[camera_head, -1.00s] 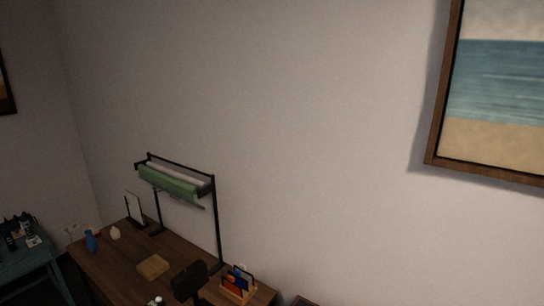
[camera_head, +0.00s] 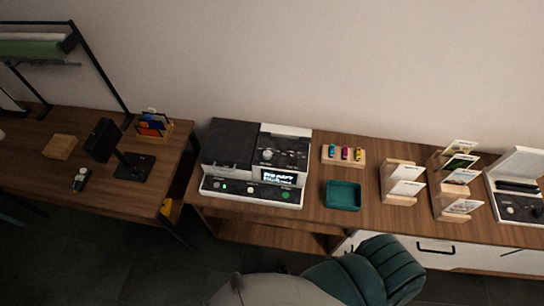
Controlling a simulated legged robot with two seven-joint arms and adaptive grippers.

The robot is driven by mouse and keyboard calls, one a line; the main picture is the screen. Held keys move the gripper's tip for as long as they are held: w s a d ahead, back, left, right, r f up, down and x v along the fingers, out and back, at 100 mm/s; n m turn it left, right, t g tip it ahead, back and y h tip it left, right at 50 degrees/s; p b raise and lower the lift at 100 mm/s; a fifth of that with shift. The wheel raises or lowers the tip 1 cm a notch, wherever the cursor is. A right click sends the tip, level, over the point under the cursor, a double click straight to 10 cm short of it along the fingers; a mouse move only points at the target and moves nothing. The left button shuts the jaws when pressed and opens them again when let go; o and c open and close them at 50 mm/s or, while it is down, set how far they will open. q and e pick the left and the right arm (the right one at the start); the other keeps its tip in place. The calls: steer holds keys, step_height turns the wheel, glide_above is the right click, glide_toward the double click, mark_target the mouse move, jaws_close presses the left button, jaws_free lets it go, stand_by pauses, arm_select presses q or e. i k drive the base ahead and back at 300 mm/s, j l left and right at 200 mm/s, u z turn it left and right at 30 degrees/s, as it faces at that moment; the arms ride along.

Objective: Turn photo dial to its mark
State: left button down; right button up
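No gripper shows in the camera_head view. A black, white and grey machine (camera_head: 255,165) stands on the wooden sideboard in the middle. Its upper right panel (camera_head: 282,153) carries round knobs. Its front has a small lit display (camera_head: 279,178), a green button and more small controls. A second white device (camera_head: 520,185) with an open lid stands at the right edge; its dark panel (camera_head: 520,208) also has small round controls. Labels and marks are too small to read, so I cannot tell which knob is the photo dial.
The sideboard (camera_head: 335,225) also holds a teal tray (camera_head: 343,195), a wooden block with coloured pieces (camera_head: 344,155) and wooden card holders (camera_head: 402,182). A teal ribbed, seat-like thing (camera_head: 385,268) stands in front. A separate wooden desk (camera_head: 110,190) is at left, with a gap between.

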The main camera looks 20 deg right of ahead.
mark_target(294, 158)
steer(key=k+z, duration=0.3)
steer(key=k, duration=0.2)
steer(key=k+l+z, duration=0.2)
steer(key=k+z, duration=0.15)
steer(key=k, duration=0.15)
